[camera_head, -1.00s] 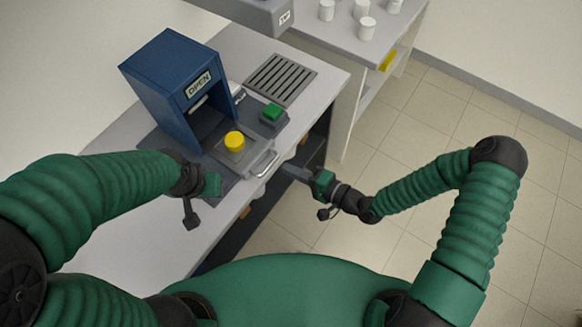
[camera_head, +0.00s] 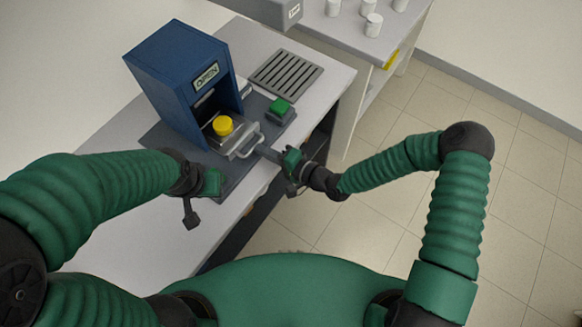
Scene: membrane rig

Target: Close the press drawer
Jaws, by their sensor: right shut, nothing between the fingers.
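The blue press (camera_head: 172,78), with a display reading OPEN, stands on a grey base plate on the bench. Its grey drawer (camera_head: 240,135) sticks out a little at the front and carries a yellow round piece (camera_head: 222,126) close to the press opening. The drawer's metal handle (camera_head: 250,148) faces me. My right gripper (camera_head: 266,153) is shut and empty, with its tips at the handle; whether they touch it is hard to tell. My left gripper (camera_head: 200,205) hangs over the front of the bench, left of the drawer; its fingers do not show clearly.
A green button box (camera_head: 281,110) stands right of the drawer, with a slotted grey grate (camera_head: 286,76) behind it. A side counter (camera_head: 350,35) with several white cups is at the back. The front left bench top (camera_head: 130,230) is bare.

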